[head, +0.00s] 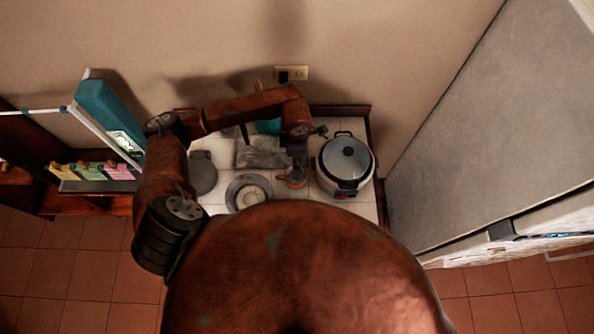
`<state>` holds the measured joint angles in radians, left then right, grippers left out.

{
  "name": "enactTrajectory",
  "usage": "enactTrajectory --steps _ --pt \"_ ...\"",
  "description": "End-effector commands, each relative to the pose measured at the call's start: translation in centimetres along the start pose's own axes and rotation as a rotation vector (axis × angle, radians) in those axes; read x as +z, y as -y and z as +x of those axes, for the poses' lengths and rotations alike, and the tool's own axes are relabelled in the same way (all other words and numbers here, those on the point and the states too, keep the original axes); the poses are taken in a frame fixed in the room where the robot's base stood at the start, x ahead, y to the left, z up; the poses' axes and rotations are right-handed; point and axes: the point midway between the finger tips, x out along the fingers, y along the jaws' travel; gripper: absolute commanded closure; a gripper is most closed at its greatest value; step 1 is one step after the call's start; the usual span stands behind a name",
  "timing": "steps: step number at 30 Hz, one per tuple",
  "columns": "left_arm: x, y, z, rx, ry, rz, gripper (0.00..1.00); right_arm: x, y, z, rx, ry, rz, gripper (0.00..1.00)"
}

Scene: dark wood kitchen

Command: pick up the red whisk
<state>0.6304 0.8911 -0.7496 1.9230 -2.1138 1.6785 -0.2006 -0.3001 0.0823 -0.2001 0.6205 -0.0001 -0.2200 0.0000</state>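I cannot clearly make out a red whisk in the head view. My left arm comes in from the left, arches over the white tiled counter (218,209), and bends down at its right end. My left gripper (297,166) points down at the counter, just left of the rice cooker. A small reddish-brown object (294,180) shows right under it, partly hidden; I cannot tell what it is or whether the gripper touches it. The fingers are too small and dark to tell whether they are open or shut. My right gripper is not in view.
A white rice cooker (346,160) with a glass lid stands at the counter's right. A grey bowl (248,191), a dark round lid or plate (203,174), a metal tray (262,153) and a teal item (268,126) crowd the left part. A grey fridge (490,130) bounds the right.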

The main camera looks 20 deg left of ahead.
Motion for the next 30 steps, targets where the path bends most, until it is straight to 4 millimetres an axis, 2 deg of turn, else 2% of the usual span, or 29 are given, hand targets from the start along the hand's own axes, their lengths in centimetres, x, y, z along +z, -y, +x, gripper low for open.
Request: enactTrajectory --steps 8,23,30 --pt "0.0 0.0 0.0 0.000 0.000 0.000 1.00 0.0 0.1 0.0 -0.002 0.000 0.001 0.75" --pt "0.0 0.0 -0.1 0.001 0.001 0.000 1.00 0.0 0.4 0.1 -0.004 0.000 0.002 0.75" --pt "0.0 -0.2 -1.5 0.005 0.001 0.001 1.00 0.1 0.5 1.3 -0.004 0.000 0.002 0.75"
